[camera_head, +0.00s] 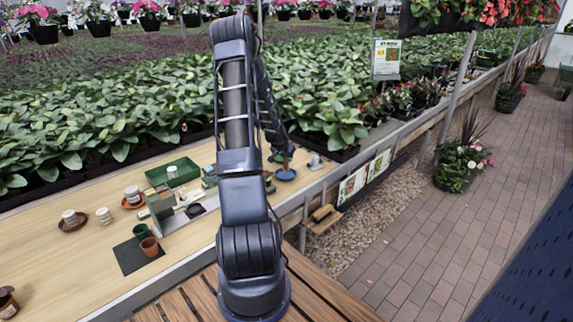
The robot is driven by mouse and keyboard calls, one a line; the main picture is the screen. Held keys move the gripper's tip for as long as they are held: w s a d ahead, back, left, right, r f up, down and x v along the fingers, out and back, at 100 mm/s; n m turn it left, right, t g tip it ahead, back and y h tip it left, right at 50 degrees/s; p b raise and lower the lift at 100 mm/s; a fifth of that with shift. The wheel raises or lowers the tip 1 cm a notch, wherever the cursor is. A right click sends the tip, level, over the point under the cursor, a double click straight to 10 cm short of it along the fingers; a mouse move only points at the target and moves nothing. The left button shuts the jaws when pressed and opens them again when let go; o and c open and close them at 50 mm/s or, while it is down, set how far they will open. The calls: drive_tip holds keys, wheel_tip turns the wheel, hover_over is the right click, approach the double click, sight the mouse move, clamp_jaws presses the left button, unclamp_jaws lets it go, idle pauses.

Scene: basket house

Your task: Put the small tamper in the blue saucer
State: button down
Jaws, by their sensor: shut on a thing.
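The blue saucer (288,176) sits on the wooden bench top near its right end, just right of my arm. My gripper (284,156) is small and distant, pointing down over the saucer. It is shut on a small brownish thing, which looks like the small tamper (286,163). The tamper's lower end is at or just above the saucer; I cannot tell whether they touch. My forearm hides part of the gripper and the bench to its left.
A green tray (172,172) and a grey divided holder (180,212) stand left of my arm. Terracotta and green pots stand on a dark mat (133,258). Dense plants (90,120) border the back. A brick path lies right.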

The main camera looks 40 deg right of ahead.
sight(286, 163)
drive_tip(key=shift+f, duration=1.7)
drive_tip(key=shift+f, duration=0.1)
drive_tip(key=c, duration=1.3)
unclamp_jaws()
